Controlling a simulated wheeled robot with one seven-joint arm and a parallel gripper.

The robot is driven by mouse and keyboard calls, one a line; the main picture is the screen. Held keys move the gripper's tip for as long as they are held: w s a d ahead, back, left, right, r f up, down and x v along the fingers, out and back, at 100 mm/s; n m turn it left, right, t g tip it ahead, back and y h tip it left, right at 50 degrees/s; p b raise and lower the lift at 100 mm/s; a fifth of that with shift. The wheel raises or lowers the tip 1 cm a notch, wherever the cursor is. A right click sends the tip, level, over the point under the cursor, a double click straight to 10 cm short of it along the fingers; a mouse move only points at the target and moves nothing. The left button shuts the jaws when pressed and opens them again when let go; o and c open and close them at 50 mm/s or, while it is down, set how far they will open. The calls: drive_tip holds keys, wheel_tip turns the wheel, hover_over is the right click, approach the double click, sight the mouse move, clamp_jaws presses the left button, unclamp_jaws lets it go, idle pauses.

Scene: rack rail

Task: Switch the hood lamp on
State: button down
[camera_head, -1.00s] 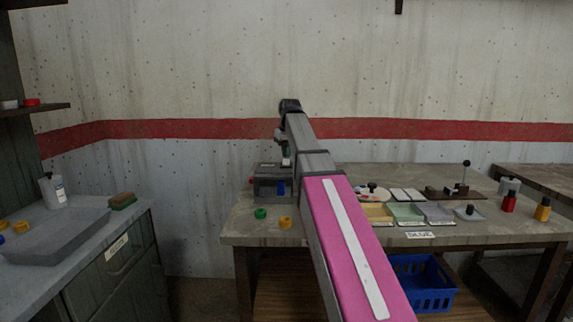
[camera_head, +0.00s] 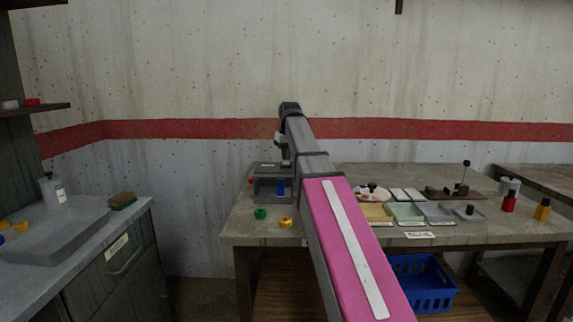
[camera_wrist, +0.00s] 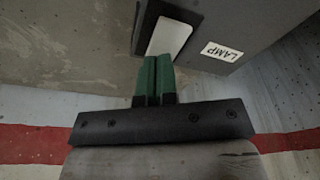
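The grey hood (camera_head: 270,168) is a small box at the left back of the workbench, with a blue item inside it. In the wrist view a dark grey hood face (camera_wrist: 235,25) carries a white label reading LAMP (camera_wrist: 223,52). Beside the label is a pale, plain panel (camera_wrist: 170,36) in a dark frame, which looks like the lamp switch. My gripper (camera_wrist: 154,58) has its two green fingers together, with nothing seen between them. The fingertips appear near the panel's lower edge; I cannot tell whether they touch. In the head view my gripper (camera_head: 285,153) is just above the hood.
Coloured trays (camera_head: 405,211), a board with a lever (camera_head: 455,191) and bottles (camera_head: 509,203) stand to the right. A sink counter (camera_head: 125,225) is at left. A blue basket (camera_head: 425,283) sits below the bench.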

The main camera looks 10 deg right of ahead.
drive_tip(key=shift+r, duration=3.45)
drive_tip(key=shift+s, duration=0.1)
